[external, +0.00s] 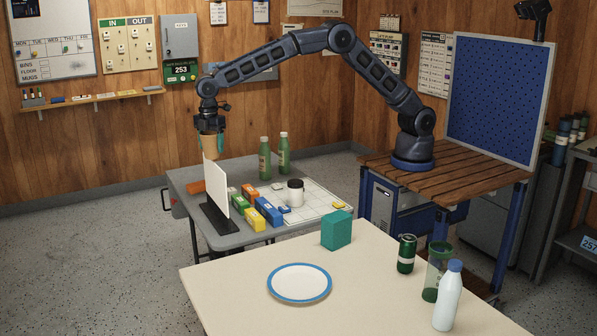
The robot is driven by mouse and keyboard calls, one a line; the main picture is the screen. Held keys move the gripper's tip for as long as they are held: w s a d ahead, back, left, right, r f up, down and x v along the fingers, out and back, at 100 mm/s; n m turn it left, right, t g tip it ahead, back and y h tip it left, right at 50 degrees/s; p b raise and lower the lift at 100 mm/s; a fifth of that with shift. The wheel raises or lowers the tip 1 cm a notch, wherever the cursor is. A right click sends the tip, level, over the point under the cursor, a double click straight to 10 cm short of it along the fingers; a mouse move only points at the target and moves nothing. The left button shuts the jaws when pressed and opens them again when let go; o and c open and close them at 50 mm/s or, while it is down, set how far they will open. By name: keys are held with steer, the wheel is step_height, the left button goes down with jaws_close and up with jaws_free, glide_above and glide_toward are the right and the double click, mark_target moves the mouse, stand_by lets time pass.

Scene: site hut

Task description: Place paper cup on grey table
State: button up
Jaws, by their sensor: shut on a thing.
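The paper cup (209,147) is brown and hangs upright, as far as I can tell, between my gripper's fingers. My gripper (209,133) points down and is shut on the cup in the external view. It holds the cup above the back left part of the grey table (186,179), just behind and above a white upright panel. The panel's top edge hides the lowest part of the cup, and the fingers hide part of its sides. The grey table stands against the left end of the wooden bench that carries my arm.
A white panel on a black stand (217,186), coloured boxes (255,206), a white jar with a dark lid (295,192) and two green bottles (274,157) crowd the grey table. A cream table (225,280) in front holds a plate (299,283), teal box (337,230), can and bottles.

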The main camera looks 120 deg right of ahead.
steer(key=s+d+m, duration=0.2)
steer(key=s+d, duration=0.5)
steer(key=d, duration=0.7)
steer(key=s+d+m, duration=0.3)
steer(key=s+d, duration=0.4)
steer(key=d, duration=0.7)
steer(key=s+d+m, duration=0.2)
steer(key=s+d, duration=0.6)
steer(key=d, duration=0.6)
steer(key=f, duration=2.4)
steer(key=shift+w+a+f, duration=0.2)
steer(key=shift+a+f, duration=0.05)
steer(key=shift+f, duration=0.1)
steer(key=o, duration=0.9)
